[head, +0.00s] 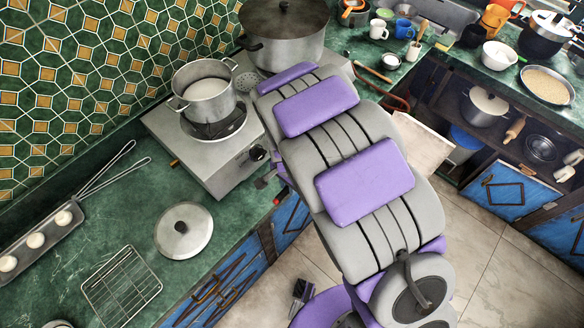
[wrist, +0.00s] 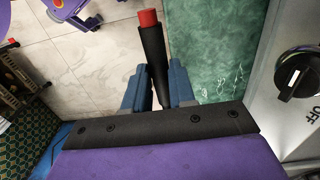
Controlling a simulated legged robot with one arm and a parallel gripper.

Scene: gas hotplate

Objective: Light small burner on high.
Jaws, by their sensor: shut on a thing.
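The gas hotplate (head: 180,150) stands on the green counter, with a pot of pale contents (head: 208,92) over one burner (head: 215,126). A black knob (head: 258,153) is on its front face. In the wrist view a black knob (wrist: 298,75) is at the right, near the lettering OFF. My gripper (wrist: 160,90) is shut on a black rod with a red end (wrist: 153,52), possibly a lighter. The gripper is in front of the hotplate, apart from the knob. In the head view my arm hides much of the gripper and the hotplate's right part.
A loose lid (head: 184,229), a wire rack (head: 121,287) and tongs (head: 112,178) lie on the left counter. Tiled floor (head: 480,250) is open at the right, before blue cabinets.

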